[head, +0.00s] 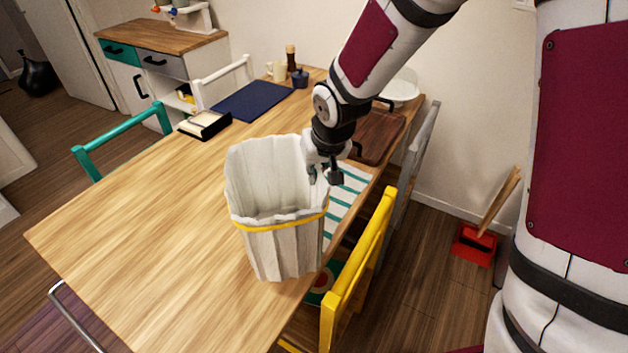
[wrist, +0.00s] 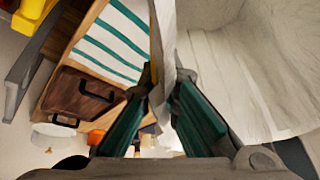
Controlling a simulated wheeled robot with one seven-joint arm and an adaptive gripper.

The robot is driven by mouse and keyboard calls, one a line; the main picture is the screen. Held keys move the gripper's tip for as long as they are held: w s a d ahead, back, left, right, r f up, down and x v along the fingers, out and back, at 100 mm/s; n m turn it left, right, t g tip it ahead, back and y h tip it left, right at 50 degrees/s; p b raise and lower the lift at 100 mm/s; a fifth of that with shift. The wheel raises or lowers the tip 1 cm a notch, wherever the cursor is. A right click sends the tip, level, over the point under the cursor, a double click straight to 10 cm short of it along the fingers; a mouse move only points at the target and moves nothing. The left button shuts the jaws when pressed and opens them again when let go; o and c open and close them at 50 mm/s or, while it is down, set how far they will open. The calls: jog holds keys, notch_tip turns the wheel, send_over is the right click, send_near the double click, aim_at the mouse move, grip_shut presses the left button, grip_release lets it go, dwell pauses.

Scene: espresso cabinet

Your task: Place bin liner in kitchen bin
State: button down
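The bin liner (head: 282,247) is a white, pleated, open-topped bag with a yellow band around it. It is upright and spread open, in front of the table's right edge in the head view; whether it rests on the table or hangs above it I cannot tell. My gripper (head: 326,174) is at its right rim. In the wrist view the liner's pale wall (wrist: 240,75) runs between the green-padded fingers (wrist: 164,85), which close on it. No kitchen bin can be made out in either view.
The wooden table (head: 135,225) is clear at left. A striped cloth (head: 343,196), brown tray (head: 380,137), blue mat (head: 252,102) and jars (head: 299,78) lie farther back. A yellow chair (head: 357,270) stands close at right, a teal chair (head: 122,131) at left, and a red dustpan (head: 473,245) on the floor.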

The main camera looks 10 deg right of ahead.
jog(key=shift+f, duration=1.3)
jog(key=shift+f, duration=0.25)
jog(key=c, duration=1.8)
grip_release()
jog(key=shift+r, duration=0.1)
jog(key=shift+r, duration=0.15)
jog(key=p+v, duration=0.1)
jog(key=v, duration=1.1)
